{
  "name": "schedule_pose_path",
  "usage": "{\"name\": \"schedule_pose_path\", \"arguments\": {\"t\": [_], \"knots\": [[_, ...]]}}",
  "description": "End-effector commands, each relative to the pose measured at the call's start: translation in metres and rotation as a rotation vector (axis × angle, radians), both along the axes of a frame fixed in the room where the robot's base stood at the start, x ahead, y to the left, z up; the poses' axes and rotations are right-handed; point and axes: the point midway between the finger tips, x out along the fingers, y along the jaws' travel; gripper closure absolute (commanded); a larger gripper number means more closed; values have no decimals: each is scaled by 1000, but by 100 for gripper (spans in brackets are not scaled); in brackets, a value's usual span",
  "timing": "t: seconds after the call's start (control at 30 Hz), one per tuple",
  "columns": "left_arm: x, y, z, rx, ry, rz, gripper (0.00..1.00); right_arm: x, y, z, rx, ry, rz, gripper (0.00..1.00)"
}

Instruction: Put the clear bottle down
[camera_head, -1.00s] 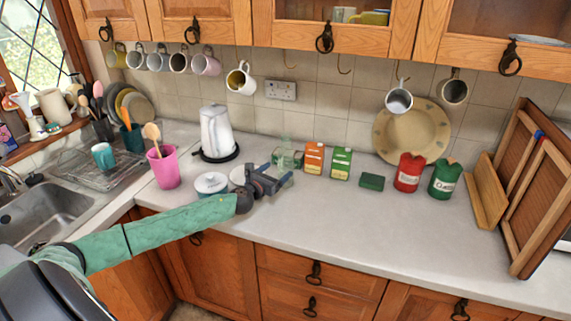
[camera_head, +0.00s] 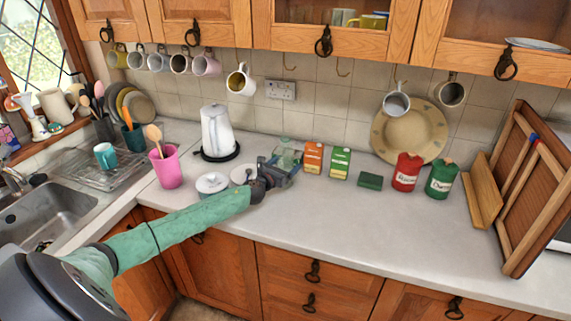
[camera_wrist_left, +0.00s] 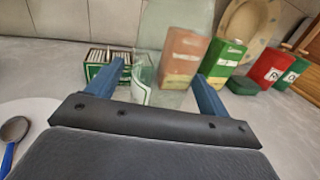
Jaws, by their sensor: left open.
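The clear bottle (camera_head: 287,154) stands upright on the counter, left of the orange carton, and is see-through and hard to outline. My left gripper (camera_head: 282,168) is low over the counter at the bottle, with its fingers pointing toward the back. In the left wrist view the fingers (camera_wrist_left: 160,76) are apart, and the clear bottle (camera_wrist_left: 176,22) rises between and beyond them. A white and green label shows near the left finger. I cannot tell whether either finger touches the glass. My right gripper is not in view.
An orange carton (camera_head: 313,158), a green carton (camera_head: 340,162) and a green box (camera_head: 370,181) stand to the right. The front right counter is clear.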

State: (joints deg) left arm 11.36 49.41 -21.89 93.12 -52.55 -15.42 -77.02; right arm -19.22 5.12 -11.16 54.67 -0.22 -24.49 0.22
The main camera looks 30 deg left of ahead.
Motion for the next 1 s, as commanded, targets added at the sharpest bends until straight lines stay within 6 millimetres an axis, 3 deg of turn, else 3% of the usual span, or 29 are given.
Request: {"name": "schedule_pose_path", "arguments": {"t": [0.07, 0.3, 0.37, 0.73, 1.0], "knots": [[0, 0, 0, 0, 0, 0, 24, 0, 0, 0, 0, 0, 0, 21], [0, 0, 0, 0, 0, 0, 68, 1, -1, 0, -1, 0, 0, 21], [0, 0, 0, 0, 0, 0, 72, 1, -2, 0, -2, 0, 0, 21], [0, 1, 7, 3, -1, 0, 72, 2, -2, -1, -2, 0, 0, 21], [0, 1, 40, 4, -3, -1, 72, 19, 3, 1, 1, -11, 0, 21]]}}
